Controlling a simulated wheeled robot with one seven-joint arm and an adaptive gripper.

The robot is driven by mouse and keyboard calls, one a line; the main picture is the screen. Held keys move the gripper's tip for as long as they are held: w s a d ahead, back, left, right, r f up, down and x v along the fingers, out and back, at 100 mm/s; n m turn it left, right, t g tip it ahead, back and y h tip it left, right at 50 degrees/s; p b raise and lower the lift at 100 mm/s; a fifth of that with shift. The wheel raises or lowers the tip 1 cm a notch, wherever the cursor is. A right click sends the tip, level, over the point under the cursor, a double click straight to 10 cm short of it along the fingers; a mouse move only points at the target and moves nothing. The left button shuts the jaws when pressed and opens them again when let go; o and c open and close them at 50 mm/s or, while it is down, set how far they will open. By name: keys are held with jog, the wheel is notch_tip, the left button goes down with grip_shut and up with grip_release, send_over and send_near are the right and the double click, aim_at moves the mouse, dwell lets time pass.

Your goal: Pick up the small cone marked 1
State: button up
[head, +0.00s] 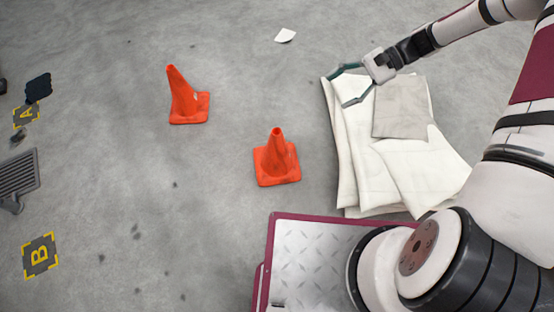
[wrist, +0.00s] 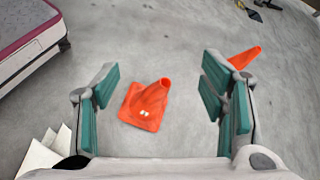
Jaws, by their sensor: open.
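Two orange cones stand on the floor. The nearer cone (head: 277,158) is left of my gripper in the head view. In the wrist view this nearer cone (wrist: 148,103) shows between the fingers, beyond them, with two small white marks. I cannot read a number on either cone. My gripper (head: 338,90) is open and empty near the upper left of a white cloth, apart from both cones.
The folded white cloth (head: 345,180) lies under my gripper, with a grey square (head: 402,108) on it. A white scrap (head: 285,36) lies at the top. Floor around the cones is clear.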

aim_at(282, 134)
jog(key=a+f+m+t+y+b, duration=0.25)
jog(key=f+m+y+b, duration=0.2)
jog(key=f, duration=1.05)
jog(key=a+f+m+t+y+b, duration=0.25)
jog(key=f+m+t+b, duration=0.2)
jog(key=f, duration=1.05)
jog(key=shift+m+g, duration=0.4)
jog(key=shift+g, duration=0.1)
jog(key=a, duration=0.2)
jog(key=w+a, duration=0.1)
jog(key=a, duration=0.2)
jog(key=a+b, duration=0.1)
jog(key=a, duration=0.2)
jog(key=shift+w, duration=0.2)
jog(key=shift+w+a+b, duration=0.2)
jog(key=shift+a+b, duration=0.35)
jog(key=shift+a, duration=0.75)
jog(key=shift+w+a+b, duration=0.15)
jog(key=shift+a+b, duration=0.35)
jog(key=shift+a, duration=0.8)
grip_shut()
